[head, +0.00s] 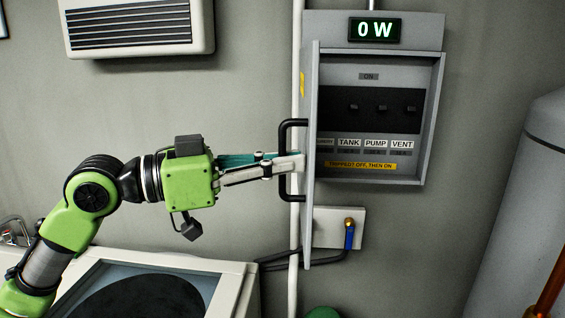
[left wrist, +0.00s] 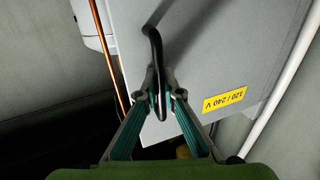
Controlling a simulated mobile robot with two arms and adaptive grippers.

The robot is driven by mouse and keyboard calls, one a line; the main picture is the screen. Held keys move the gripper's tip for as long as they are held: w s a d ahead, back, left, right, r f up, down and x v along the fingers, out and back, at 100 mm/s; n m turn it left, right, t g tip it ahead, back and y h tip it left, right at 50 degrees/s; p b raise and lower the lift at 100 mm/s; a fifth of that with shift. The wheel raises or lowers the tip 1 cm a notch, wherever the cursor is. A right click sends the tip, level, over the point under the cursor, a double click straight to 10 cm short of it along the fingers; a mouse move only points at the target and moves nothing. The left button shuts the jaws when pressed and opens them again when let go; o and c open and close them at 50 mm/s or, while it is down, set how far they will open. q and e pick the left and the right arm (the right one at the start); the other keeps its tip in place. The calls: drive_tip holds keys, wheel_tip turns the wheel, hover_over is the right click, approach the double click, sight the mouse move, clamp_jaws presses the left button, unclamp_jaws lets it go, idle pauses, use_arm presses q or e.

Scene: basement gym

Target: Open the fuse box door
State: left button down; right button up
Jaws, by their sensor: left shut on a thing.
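The grey fuse box (head: 436,120) is on the wall in the head view. Its door (head: 312,230) is swung out on the left side, seen nearly edge-on, and the inside shows a dark panel with switches (head: 382,108) and labels. My left gripper (head: 298,163) is shut on the black door handle (head: 283,142). In the left wrist view, the fingers (left wrist: 163,95) close around the handle bar (left wrist: 155,42), in front of the grey door face (left wrist: 215,65) with its yellow voltage label (left wrist: 224,100). My right gripper is in neither view.
A washer-like appliance (head: 235,268) stands below my left arm. A blue-handled valve (head: 349,236) on a white plate is below the box. A large grey tank (head: 525,200) stands at right. A white vent unit (head: 140,50) hangs at upper left.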

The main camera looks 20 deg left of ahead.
use_arm(q)
drive_tip(key=shift+f, duration=0.15)
drive_tip(key=c, duration=2.4)
unclamp_jaws()
drive_tip(key=shift+c, duration=0.2)
drive_tip(key=shift+s, duration=0.1)
drive_tip(key=v, duration=1.2)
